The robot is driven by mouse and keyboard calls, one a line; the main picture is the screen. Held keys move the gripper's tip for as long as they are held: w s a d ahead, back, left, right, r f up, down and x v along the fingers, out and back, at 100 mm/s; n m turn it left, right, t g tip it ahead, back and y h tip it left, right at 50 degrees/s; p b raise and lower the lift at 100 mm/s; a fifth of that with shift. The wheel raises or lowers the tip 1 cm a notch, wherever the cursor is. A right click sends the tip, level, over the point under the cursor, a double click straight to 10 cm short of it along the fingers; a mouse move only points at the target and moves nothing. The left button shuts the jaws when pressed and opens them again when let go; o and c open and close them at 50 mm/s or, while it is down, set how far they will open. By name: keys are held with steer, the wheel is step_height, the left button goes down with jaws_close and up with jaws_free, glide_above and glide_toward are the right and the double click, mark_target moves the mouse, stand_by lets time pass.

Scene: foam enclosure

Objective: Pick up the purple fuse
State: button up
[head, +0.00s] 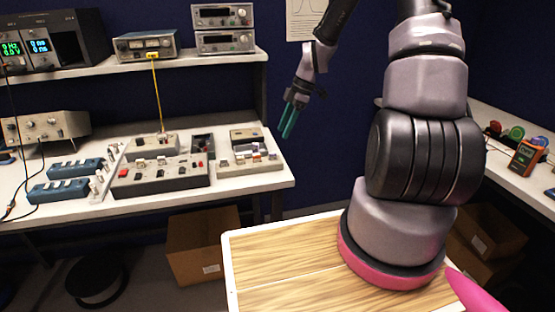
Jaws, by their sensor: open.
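I cannot pick out the purple fuse for certain. A small beige block (250,164) near the right end of the left workbench carries several tiny pieces, some whitish and some orange-tinted. They are too small to tell their kind or colour. My gripper (288,122) has teal fingers and hangs pointing down and slightly left, right of the block and higher in the picture. It is open, with nothing visible between the fingers, and appears apart from the bench.
A grey switch box (160,178) and blue terminal strips (66,180) stand on the white workbench (285,179). A shelf (100,66) with instruments runs above. A cardboard box (200,245) is beneath. At right, another bench holds an orange multimeter (527,155) and coloured spools (514,133).

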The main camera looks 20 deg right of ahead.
mark_target(273, 153)
steer(key=x, duration=0.7)
steer(key=shift+s+a+f, duration=0.1)
steer(key=shift+a+f, duration=0.4)
steer(key=shift+f, duration=0.35)
jaws_close()
